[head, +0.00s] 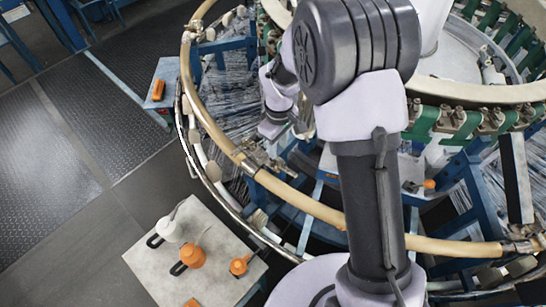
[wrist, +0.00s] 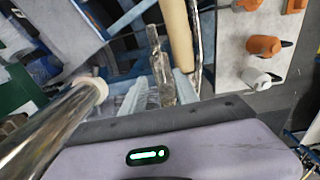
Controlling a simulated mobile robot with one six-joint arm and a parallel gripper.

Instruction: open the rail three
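The tan rail (head: 300,203) curves around the loom in the head view, with metal fittings (head: 250,160) where its sections meet. No number shows, so I cannot tell which section is rail three. In the wrist view a tan rail section (wrist: 178,40) runs up from the centre. A metal fitting (wrist: 160,65) stands beside it. My gripper (wrist: 158,88) has its two pale fingers apart, one on each side of the fitting's lower part. I cannot tell whether they touch it. In the head view my arm hides much of the loom's middle, and my fingers are not clear.
A pale table (head: 145,266) at the bottom left holds a white can (head: 168,229) and orange cans (head: 192,257). A blue stand (head: 160,84) with an orange item is outside the ring. A shiny cylinder (wrist: 50,130) is close at the wrist view's left. Dark floor (head: 45,165) at left is clear.

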